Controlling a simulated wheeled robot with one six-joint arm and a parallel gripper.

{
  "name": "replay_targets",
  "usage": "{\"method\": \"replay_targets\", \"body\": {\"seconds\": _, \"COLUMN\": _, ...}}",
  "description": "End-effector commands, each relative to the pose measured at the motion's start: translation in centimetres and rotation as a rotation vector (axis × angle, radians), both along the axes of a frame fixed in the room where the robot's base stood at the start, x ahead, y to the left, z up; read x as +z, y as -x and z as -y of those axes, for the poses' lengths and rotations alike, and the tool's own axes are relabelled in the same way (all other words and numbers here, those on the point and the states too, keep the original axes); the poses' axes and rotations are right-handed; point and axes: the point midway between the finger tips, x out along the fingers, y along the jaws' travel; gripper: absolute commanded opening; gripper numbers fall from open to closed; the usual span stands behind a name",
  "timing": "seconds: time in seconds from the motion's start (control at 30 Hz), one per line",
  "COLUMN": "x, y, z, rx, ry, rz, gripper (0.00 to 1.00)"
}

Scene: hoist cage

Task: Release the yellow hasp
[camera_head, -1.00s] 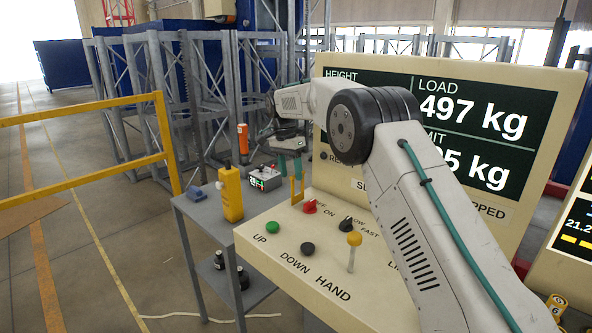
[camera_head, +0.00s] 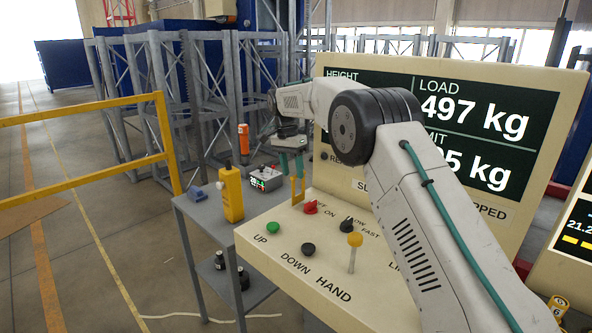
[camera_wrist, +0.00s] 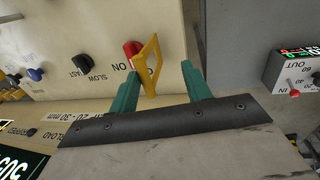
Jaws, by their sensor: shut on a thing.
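The yellow hasp (camera_head: 298,189) stands up from the beige control panel beside the red knob (camera_head: 310,207). In the wrist view the hasp (camera_wrist: 152,66) is a flat yellow loop with a slot, standing between my two teal fingers, in front of the red knob (camera_wrist: 131,48). My gripper (camera_wrist: 158,72) is shut on the hasp, though the exact contact is hard to see. In the head view my gripper (camera_head: 291,160) is at the hasp's upper end, partly hiding it.
The panel (camera_head: 335,270) carries a green button (camera_head: 273,228), black controls and a yellow-topped lever (camera_head: 354,241). A side table (camera_head: 203,208) at left holds a yellow handheld unit (camera_head: 231,195). A grey box with a display (camera_head: 266,178) is behind. The load screen (camera_head: 475,110) rises behind my arm.

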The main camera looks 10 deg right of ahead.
Motion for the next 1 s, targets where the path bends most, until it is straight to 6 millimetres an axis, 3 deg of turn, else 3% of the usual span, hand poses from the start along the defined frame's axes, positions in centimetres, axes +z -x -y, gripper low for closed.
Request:
{"method": "replay_targets", "body": {"seconds": 0.2, "x": 4.2, "y": -0.7, "z": -0.7, "rx": 0.004, "ry": -0.004, "rz": 0.015, "gripper": 0.34}}
{"method": "replay_targets", "body": {"seconds": 0.4, "x": 6.7, "y": -1.0, "z": -0.6, "rx": 0.001, "ry": -0.003, "rz": 0.01, "gripper": 0.34}}
{"method": "replay_targets", "body": {"seconds": 1.0, "x": 7.4, "y": -1.0, "z": -1.0, "rx": 0.003, "ry": -0.002, "rz": 0.005, "gripper": 0.34}}
